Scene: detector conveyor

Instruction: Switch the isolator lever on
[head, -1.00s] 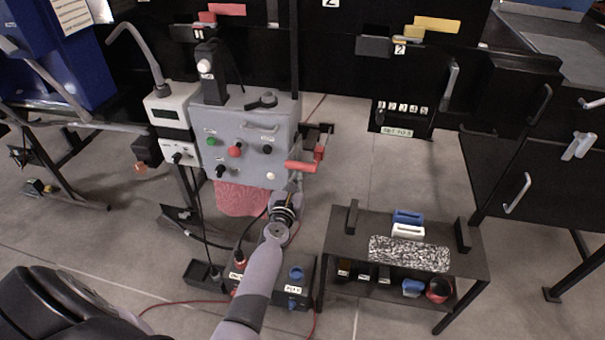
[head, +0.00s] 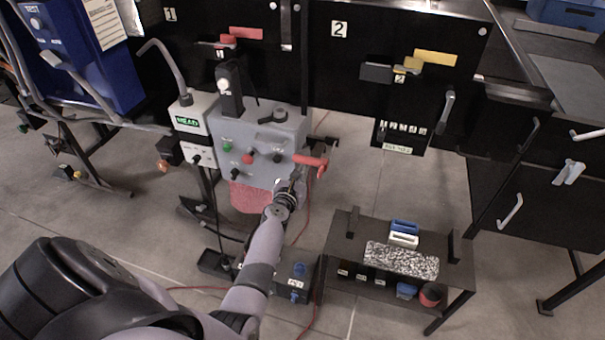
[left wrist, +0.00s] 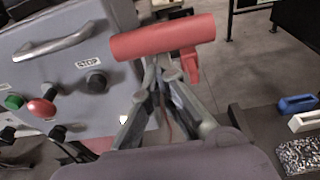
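The isolator lever, a red cylindrical handle (head: 310,160), sits at the right side of the grey control box (head: 262,136). In the left wrist view the red handle (left wrist: 163,37) lies crosswise, with a short red stem below its right end. My left gripper (head: 292,182) is just below the handle in the head view. In the left wrist view its fingertips (left wrist: 165,68) come together under the handle, with nothing visible between them. They look close to or touching its underside; exact contact is hidden. My right gripper is not in view.
A small white unit with a display (head: 187,121) stands left of the box. The box face carries buttons and knobs. A low black table (head: 345,255) with blue and white items stands at the right. Cables and a black case (head: 292,280) lie on the floor below.

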